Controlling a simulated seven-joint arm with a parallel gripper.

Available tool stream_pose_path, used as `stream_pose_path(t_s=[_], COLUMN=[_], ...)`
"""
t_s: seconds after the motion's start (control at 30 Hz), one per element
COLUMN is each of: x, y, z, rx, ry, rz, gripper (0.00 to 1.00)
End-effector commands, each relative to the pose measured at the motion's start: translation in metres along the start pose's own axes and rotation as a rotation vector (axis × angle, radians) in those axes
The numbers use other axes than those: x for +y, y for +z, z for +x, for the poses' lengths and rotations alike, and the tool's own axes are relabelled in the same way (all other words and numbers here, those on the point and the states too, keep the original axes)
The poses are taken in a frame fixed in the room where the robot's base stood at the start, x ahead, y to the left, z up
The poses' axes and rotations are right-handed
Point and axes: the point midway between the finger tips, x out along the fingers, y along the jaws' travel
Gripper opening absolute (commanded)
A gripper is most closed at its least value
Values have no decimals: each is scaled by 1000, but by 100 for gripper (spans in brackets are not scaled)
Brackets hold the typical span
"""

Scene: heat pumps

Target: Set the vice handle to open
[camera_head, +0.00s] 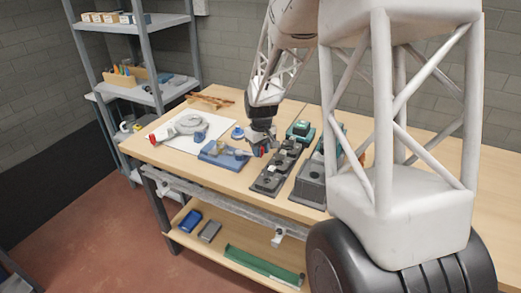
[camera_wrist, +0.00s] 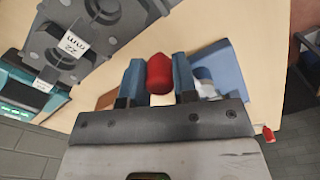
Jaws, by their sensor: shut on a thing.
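The blue vice (camera_head: 224,155) sits on the wooden bench, left of my gripper (camera_head: 259,149). In the wrist view part of a blue body, apparently the vice (camera_wrist: 224,68), shows just right of the fingers. My gripper (camera_wrist: 158,78) is shut on a red, rounded piece, apparently the vice handle (camera_wrist: 159,70), with one blue finger on each side. The handle's join to the vice is hidden by the fingers, so its exact angle cannot be told.
Dark grey fixture blocks (camera_head: 276,171) stand close right of my gripper, with green-topped devices (camera_head: 300,131) behind. A white sheet (camera_head: 182,132) with a coiled grey hose lies left. A grey shelf rack (camera_head: 146,28) stands at the back left. Bare bench lies in front of the vice.

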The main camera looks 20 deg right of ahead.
Motion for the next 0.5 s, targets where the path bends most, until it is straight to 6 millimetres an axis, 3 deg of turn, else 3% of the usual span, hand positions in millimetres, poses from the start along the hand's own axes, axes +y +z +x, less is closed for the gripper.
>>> stream_pose_path(t_s=[0.5], x=[13], y=[-12], z=[-1], rx=[1], ry=[1], rz=[-205], gripper=[0])
